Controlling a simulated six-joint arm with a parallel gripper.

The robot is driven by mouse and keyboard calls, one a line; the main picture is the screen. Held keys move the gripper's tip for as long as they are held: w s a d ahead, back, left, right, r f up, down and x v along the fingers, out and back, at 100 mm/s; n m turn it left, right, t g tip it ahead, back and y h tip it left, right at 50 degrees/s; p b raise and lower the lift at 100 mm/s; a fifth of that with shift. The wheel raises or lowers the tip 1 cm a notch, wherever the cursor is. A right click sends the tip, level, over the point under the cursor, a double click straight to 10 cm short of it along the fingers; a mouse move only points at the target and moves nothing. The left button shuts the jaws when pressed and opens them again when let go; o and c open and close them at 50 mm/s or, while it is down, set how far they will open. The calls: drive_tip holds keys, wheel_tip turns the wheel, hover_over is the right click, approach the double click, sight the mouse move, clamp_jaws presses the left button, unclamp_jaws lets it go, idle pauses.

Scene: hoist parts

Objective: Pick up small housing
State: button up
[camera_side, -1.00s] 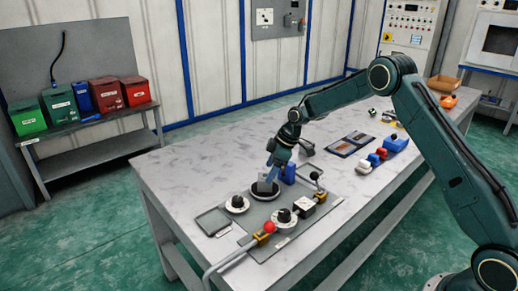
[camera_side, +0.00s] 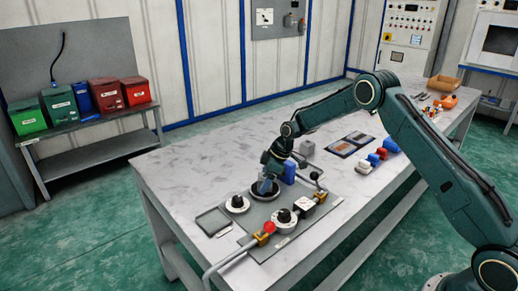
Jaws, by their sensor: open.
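My gripper (camera_side: 265,187) points down at a dark round dish (camera_side: 263,194) on the grey work plate. Its jaws are small here, and I cannot make out a part between them. No part is clearly marked as the small housing. A grey block (camera_side: 308,147) stands on the table behind and to the right of my gripper. A blue block (camera_side: 289,173) stands upright just right of my gripper, close to it. The inside of the dish is partly hidden by my gripper.
Dark trays (camera_side: 342,148) and coloured parts (camera_side: 377,158) lie right.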

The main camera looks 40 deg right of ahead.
drive_tip(key=c, duration=1.3)
drive_tip(key=shift+r, duration=0.15)
wheel_tip(320, 180, up, 20)
drive_tip(key=shift+f, duration=0.1)
